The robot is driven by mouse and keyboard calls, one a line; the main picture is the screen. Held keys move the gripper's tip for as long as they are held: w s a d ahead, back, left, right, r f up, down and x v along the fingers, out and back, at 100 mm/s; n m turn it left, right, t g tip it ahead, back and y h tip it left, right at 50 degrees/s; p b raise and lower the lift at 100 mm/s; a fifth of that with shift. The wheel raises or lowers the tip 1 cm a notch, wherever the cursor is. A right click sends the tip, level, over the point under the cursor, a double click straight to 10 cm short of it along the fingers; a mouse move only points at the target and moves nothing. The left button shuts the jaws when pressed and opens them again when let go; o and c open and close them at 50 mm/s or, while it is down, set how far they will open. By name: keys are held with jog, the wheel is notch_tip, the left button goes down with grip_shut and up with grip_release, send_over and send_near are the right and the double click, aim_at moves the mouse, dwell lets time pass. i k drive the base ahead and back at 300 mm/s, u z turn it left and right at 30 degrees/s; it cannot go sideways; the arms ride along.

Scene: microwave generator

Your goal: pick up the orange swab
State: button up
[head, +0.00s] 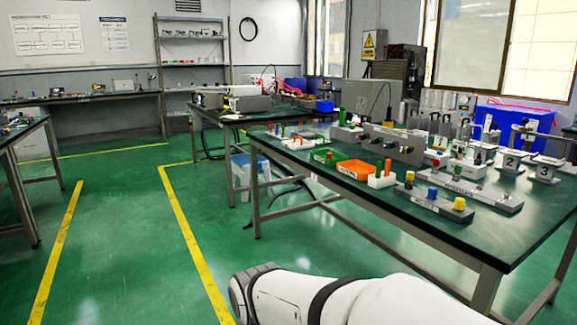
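A small upright orange item (388,167), which looks like the orange swab, stands in a white holder block (382,181) near the front edge of the right workbench. A similar green item (378,173) stands beside it in the same block. An orange tray (355,169) lies just to their left. My white arm crosses the bottom of the view, in front of and below the bench. My gripper does not show.
The workbench (520,230) carries a grey block with coloured knobs (433,202), several grey devices and numbered stands (510,162). Green floor (120,240) with yellow lines is open to the left.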

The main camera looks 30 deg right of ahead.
aim_at(388, 161)
jog(key=z, duration=1.15)
jog(key=i, duration=0.6)
